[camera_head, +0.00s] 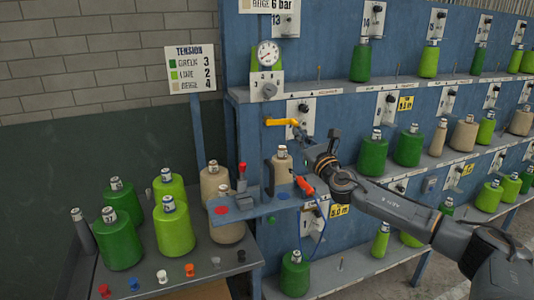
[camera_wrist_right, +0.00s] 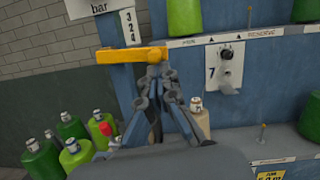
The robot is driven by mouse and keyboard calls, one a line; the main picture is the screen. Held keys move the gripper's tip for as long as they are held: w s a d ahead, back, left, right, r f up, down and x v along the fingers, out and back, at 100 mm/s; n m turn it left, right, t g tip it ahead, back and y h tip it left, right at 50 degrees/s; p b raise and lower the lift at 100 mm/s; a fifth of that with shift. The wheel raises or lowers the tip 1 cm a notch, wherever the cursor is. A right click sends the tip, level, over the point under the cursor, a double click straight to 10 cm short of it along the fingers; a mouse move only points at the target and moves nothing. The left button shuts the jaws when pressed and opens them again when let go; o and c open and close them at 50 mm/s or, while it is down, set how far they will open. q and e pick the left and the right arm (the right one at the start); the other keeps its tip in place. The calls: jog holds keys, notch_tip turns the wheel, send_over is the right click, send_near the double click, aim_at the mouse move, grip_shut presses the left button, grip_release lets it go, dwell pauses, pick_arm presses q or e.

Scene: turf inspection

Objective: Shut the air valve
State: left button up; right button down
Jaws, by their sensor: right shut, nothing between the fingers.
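The air valve's yellow lever (camera_head: 281,122) lies roughly level on the blue frame, below the pressure gauge (camera_head: 268,54). In the right wrist view the lever (camera_wrist_right: 118,55) points left from its rounded pivot end. My right gripper (camera_head: 303,140) comes in from the right, just below the lever's right end. In the wrist view its fingers (camera_wrist_right: 155,76) are together and empty, with the tips close under the pivot end. I cannot tell whether they touch it. My left gripper is not in view.
A small blue shelf (camera_head: 262,207) with a beige cone (camera_head: 282,168) and a red-tipped tool (camera_head: 304,186) is below the gripper. Green and beige cones stand on a table (camera_head: 200,262) at left. Racks of cones fill the right. A tension sign (camera_head: 190,69) hangs left.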

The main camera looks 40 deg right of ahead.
jog(key=shift+d+r+n, duration=0.1)
jog(key=shift+r+n, duration=0.2)
jog(key=shift+n, duration=0.2)
jog(key=s+a+f+b, duration=0.1)
jog(key=s+f+b, duration=0.5)
jog(key=s+b, duration=0.3)
jog(key=shift+s+a+f, duration=0.2)
jog(key=shift+s, duration=0.15)
dwell(0.7)
dwell(0.4)
